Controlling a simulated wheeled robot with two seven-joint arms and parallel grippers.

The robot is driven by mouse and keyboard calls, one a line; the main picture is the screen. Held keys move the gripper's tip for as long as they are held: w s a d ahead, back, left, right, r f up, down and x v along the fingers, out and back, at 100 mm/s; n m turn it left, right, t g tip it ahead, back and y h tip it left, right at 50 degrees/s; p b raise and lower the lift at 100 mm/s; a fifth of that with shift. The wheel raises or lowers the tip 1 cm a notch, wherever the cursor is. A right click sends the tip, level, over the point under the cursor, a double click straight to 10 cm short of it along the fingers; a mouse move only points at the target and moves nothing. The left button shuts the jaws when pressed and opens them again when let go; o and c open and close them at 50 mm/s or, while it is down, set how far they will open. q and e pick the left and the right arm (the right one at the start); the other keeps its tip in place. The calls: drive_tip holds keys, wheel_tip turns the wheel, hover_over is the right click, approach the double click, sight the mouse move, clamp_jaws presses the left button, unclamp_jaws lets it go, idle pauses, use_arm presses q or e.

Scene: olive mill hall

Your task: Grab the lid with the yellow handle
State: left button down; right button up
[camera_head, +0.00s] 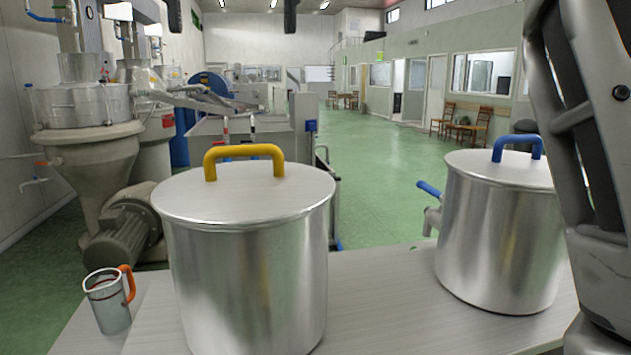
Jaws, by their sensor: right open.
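The lid with the yellow handle (244,195) lies on a large metal pot (248,285) at the middle left of the worktop. Its yellow arched handle (244,151) stands upright and nothing touches it. My right gripper (232,18) shows only as two dark fingertips at the top edge, spread apart and pointing down. It is open and empty, above the yellow handle in the picture; the rest of it is out of frame. My left gripper is not in view.
A second metal pot (495,240) with a blue-handled lid (503,169) stands at the right, beside my right arm. A metal mug (107,302) with an orange handle stands at the worktop's left edge. The worktop (385,310) between the pots is clear. Mill machines stand behind.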

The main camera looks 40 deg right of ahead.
approach(244, 150)
drive_tip(key=f, duration=0.1)
drive_tip(key=w+f, duration=0.1)
drive_tip(key=f, duration=0.1)
drive_tip(key=d+f, duration=0.1)
drive_tip(key=f, duration=0.1)
drive_tip(key=shift+w, duration=0.2)
drive_tip(key=shift+w+a+f, duration=0.1)
drive_tip(key=shift+f, duration=2.5)
drive_tip(key=c, duration=1)
